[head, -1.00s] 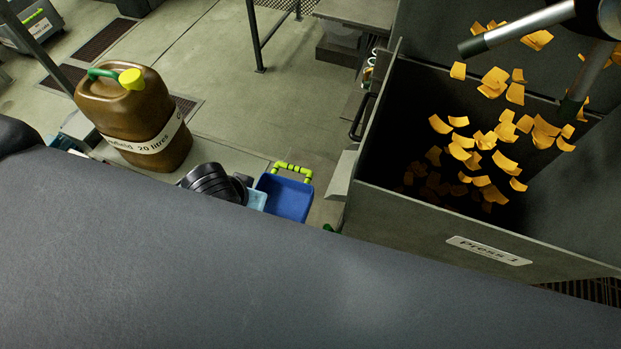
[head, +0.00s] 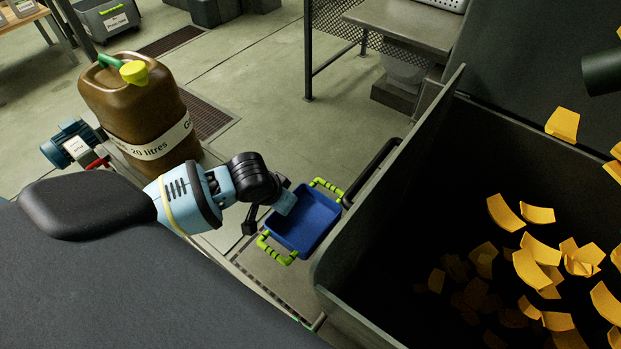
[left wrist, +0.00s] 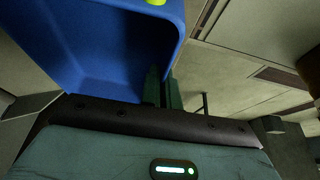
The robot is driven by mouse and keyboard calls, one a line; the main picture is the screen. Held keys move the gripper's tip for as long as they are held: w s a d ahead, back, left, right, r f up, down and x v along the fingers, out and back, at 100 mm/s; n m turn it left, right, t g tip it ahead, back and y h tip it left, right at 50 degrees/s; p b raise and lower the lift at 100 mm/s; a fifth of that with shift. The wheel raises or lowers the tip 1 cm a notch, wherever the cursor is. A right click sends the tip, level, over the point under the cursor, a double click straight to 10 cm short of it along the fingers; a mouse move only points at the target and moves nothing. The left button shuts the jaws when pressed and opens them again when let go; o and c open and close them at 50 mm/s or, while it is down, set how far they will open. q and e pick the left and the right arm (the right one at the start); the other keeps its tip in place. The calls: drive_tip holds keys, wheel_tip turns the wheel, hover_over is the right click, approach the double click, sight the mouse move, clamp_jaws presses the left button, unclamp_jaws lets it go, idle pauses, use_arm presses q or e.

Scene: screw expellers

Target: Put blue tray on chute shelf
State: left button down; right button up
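The blue tray (head: 305,222) with yellow-green handles is in the middle of the head view, left of a big grey bin. It also fills the upper left of the left wrist view (left wrist: 85,45). My left gripper (head: 287,202) is at the tray's left wall. In the left wrist view its two dark green fingers (left wrist: 162,90) sit on either side of the tray wall, shut on it. My right gripper is not in view. A grey shelf-like bench (head: 410,22) stands at the top; I cannot tell whether it is the chute shelf.
The grey bin (head: 395,185) with orange curved pieces (head: 535,262) fills the right, its wall close beside the tray. A brown 20-litre canister (head: 140,110) stands left, behind my left arm. A blue motor (head: 70,143) is beside it. Open floor (head: 265,95) lies beyond.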

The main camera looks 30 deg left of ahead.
use_arm(q)
drive_tip(key=shift+f, duration=0.1)
wheel_tip(320, 180, down, 5)
drive_tip(key=shift+s+f+b, duration=0.1)
drive_tip(key=shift+b, duration=0.7)
drive_tip(key=shift+f, duration=0.4)
wheel_tip(320, 180, down, 4)
drive_tip(key=shift+r+b, duration=0.25)
drive_tip(key=shift+b, duration=0.45)
drive_tip(key=shift+f, duration=0.2)
drive_tip(key=shift+r, duration=0.1)
